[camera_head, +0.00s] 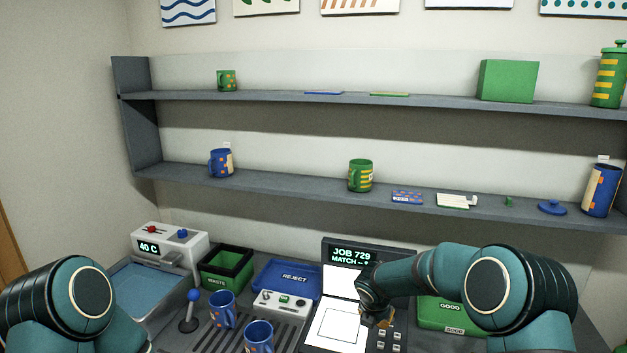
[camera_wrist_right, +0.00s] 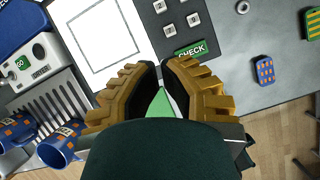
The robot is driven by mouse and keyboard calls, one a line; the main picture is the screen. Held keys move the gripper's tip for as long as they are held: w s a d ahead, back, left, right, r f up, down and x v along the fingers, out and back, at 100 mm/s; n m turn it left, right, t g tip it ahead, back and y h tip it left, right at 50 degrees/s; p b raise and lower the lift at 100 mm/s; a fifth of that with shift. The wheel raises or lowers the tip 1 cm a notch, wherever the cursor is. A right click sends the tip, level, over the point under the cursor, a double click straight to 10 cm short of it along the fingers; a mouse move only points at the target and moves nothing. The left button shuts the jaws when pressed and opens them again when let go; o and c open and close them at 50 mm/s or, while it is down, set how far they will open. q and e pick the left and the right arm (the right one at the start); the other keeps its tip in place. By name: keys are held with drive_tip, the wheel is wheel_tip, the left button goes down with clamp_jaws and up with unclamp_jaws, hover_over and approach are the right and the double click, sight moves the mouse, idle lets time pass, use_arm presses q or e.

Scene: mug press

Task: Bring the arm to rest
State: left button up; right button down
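My right arm reaches in from the right in the head view, over the press station. My right gripper (camera_head: 378,322) is low in front of the screen, partly hidden by its own arm. In the right wrist view its two golden fingers (camera_wrist_right: 160,72) stand with a narrow gap between the tips. A small pale green patch shows in the gap; I cannot tell what it is. I see no object held at the tips. My left arm shows only at the lower left of the head view; its gripper is out of frame.
Two blue mugs (camera_head: 223,310) (camera_head: 258,338) stand near a slatted rack. A blue REJECT tray (camera_head: 262,277), a dark green bin (camera_head: 243,277), a control box (camera_head: 283,304) and a green GOOD tray (camera_head: 430,318) surround the white panel (camera_head: 335,325). Shelves (camera_head: 290,186) with mugs are behind.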

drive_tip(key=s+a+f+m+g+y, duration=0.1)
drive_tip(key=s+a+f+m, duration=0.1)
drive_tip(key=s+f+m, duration=0.1)
drive_tip(key=s+a+f+m+y, duration=0.1)
drive_tip(key=s+f+m+y, duration=0.1)
drive_tip(key=s+f+m, duration=0.2)
drive_tip(key=s+a+f+m+g+y, duration=0.1)
drive_tip(key=s+a+f+m, duration=0.1)
drive_tip(key=s+m, duration=0.3)
drive_tip(key=shift+s+a+f+m+g+y, duration=0.2)
drive_tip(key=shift+s+f, duration=0.25)
drive_tip(key=shift+s, duration=0.25)
drive_tip(key=shift+s+a+f+m+g+y, duration=0.1)
drive_tip(key=shift+s+f+y, duration=0.1)
drive_tip(key=shift+s+f, duration=0.4)
drive_tip(key=s+f+m+y, duration=0.1)
drive_tip(key=s+f+m, duration=0.2)
drive_tip(key=s+m, duration=1.45)
use_arm(q)
wheel_tip(320, 180, down, 10)
drive_tip(key=b, duration=0.9)
drive_tip(key=shift+d+f+b, duration=0.25)
drive_tip(key=shift+d+b, duration=0.05)
use_arm(e)
wheel_tip(320, 180, down, 10)
drive_tip(key=m, duration=0.1)
drive_tip(key=shift+a, duration=0.2)
